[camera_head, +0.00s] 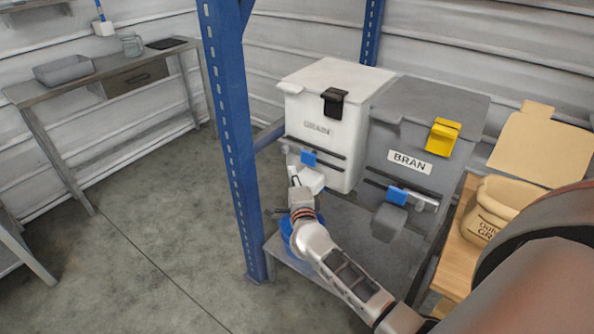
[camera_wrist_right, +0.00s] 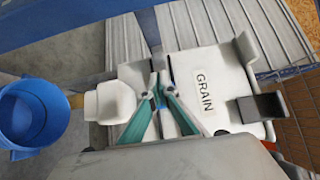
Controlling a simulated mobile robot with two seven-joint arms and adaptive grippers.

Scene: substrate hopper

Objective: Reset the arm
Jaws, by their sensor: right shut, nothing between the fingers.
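My right arm reaches in from the lower right of the head view, its gripper (camera_head: 298,186) at the front of the white GRAIN hopper (camera_head: 325,125), beside its white spout (camera_head: 313,180) and just below its blue slide tab (camera_head: 308,158). In the right wrist view the teal fingers of the right gripper (camera_wrist_right: 159,82) come together at the tips, shut with nothing held, in front of the GRAIN hopper (camera_wrist_right: 215,85). The spout (camera_wrist_right: 105,102) lies left of the fingers. Whether fingers and hopper touch is unclear. My left gripper is out of view.
A blue bucket (camera_wrist_right: 32,115) stands near the spout, partly hidden by my arm in the head view. The grey BRAN hopper (camera_head: 420,140) is right of GRAIN. A blue post (camera_head: 232,150) stands close left. A paper sack (camera_head: 497,205) is at right. Open floor lies left.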

